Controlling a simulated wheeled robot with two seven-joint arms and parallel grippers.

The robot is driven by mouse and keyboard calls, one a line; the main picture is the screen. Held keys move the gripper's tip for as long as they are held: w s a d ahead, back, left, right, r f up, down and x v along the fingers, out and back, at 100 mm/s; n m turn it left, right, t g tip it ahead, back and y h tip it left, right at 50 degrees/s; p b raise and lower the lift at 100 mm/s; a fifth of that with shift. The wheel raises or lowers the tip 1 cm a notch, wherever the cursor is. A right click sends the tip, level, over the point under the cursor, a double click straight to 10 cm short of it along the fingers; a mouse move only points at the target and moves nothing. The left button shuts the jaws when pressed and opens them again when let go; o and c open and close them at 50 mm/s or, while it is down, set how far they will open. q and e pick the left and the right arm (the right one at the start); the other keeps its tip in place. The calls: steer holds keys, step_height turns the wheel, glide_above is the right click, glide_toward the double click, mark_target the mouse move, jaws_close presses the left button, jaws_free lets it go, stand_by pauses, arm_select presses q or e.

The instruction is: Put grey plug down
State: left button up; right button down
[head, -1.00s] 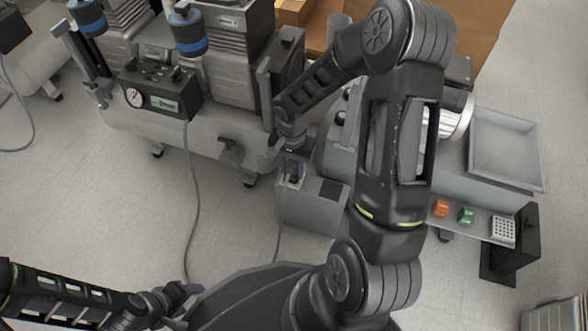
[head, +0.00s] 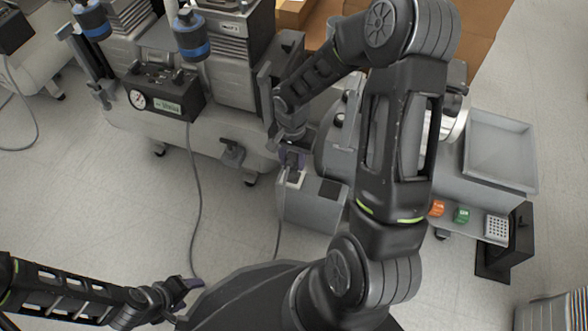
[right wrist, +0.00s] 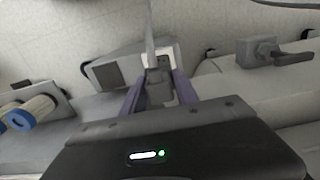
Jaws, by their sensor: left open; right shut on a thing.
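The grey plug (right wrist: 158,82) is between the purple fingers of my right gripper (right wrist: 158,92), which is shut on it. In the head view my right gripper (head: 292,160) points down just above a grey box (head: 312,208), close to a small white socket plate (head: 296,180) on its top. In the right wrist view a cord runs up from the plug, and a white plate shows right behind it. I cannot tell whether the plug touches the plate. My left gripper (head: 184,288) is open and empty over the floor at the lower left.
A compressor with a long tank (head: 190,135) and a gauge box (head: 160,98) stands left of the grey box. A grey machine with a tray (head: 500,155) and orange and green buttons (head: 450,212) is at the right. Floor in front is clear apart from cables.

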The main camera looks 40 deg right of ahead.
steer(key=shift+r, duration=0.4)
stand_by(0.4)
